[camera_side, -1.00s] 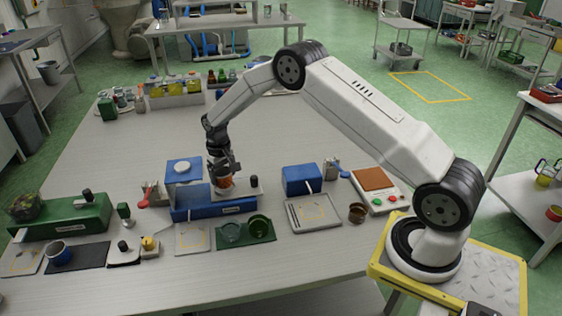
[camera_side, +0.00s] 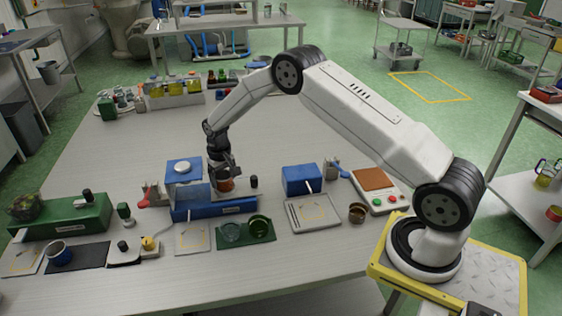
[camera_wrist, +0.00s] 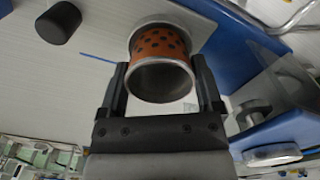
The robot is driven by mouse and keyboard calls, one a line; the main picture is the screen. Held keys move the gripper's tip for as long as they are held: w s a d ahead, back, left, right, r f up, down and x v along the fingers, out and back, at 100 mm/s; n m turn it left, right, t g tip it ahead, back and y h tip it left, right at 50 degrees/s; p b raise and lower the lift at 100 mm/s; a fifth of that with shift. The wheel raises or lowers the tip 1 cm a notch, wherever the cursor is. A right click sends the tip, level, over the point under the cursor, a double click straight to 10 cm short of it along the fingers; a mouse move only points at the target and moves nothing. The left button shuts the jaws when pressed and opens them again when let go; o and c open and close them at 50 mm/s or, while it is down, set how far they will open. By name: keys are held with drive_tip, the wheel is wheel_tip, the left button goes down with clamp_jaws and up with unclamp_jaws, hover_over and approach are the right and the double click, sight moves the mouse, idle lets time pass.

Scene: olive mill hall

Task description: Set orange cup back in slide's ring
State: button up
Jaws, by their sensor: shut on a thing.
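The orange cup (camera_wrist: 160,45), with dark dots and a metal rim, is between the two fingers of my gripper (camera_wrist: 162,80) in the wrist view. In the side view the cup (camera_side: 225,185) is just below my gripper (camera_side: 223,170), over the pale slide (camera_side: 241,189) of the blue press-like device (camera_side: 205,213). The slide has a black knob (camera_side: 254,181), also large in the wrist view (camera_wrist: 58,23). In the wrist view a pale ring (camera_wrist: 165,20) shows around the cup's far end. I cannot tell whether the cup rests fully in it.
A white dish (camera_side: 182,167) tops the blue device, left of my gripper. A green tray (camera_side: 246,243) with green-tinted cups stands in front. A blue box (camera_side: 302,179) and a grey tray (camera_side: 316,226) are to the right.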

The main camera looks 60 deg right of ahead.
drive_tip(key=shift+f, duration=0.45)
idle(0.3)
drive_tip(key=o, duration=0.7)
drive_tip(key=shift+o, duration=0.2)
drive_tip(key=shift+r, duration=0.1)
wheel_tip(320, 180, up, 8)
idle(0.4)
